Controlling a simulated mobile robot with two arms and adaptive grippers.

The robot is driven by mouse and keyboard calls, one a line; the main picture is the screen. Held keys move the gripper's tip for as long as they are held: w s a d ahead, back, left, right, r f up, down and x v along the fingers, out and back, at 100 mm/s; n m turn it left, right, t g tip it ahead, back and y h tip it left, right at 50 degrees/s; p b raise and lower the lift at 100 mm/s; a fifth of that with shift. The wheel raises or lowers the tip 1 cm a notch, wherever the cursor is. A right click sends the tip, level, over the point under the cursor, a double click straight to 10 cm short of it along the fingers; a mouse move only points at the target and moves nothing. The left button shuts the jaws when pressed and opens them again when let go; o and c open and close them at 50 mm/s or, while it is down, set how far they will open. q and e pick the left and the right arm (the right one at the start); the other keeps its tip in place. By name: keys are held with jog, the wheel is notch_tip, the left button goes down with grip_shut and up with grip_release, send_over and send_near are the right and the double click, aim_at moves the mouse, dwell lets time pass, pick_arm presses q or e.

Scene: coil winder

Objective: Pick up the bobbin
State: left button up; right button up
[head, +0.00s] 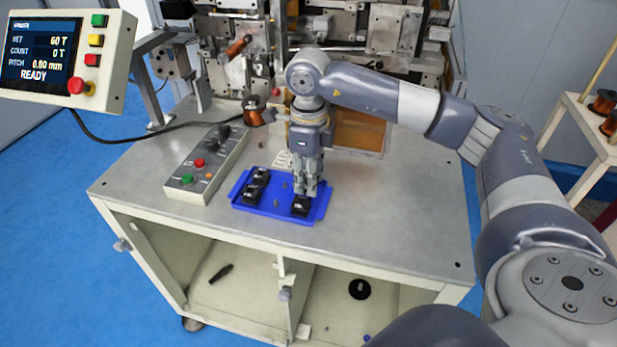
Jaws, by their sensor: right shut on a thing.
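Several small black bobbins stand in a blue tray (270,210) on the grey table. Two of them, one bobbin (261,174) and another (251,194), are at the tray's left side. A third bobbin (301,206) is at the tray's right front. My right gripper (304,194) points straight down over this third bobbin and is shut on it. The fingers hide the bobbin's top, and I cannot tell whether it is clear of the tray floor. My left gripper is not in view.
A control box (207,164) with buttons and a knob lies left of the tray. The winding machine (340,30) stands behind. A display panel (60,55) reads READY. A shelf (580,120) with copper spools is at right. The table's right side is clear.

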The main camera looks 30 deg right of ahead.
jog(key=s+a+r+b, duration=0.1)
jog(key=s+a+b, duration=0.2)
jog(key=s+a, duration=0.4)
jog(key=s, duration=0.3)
jog(key=shift+s+a+r, duration=0.15)
jog(key=shift+s+a, duration=0.1)
jog(key=shift+s, duration=0.15)
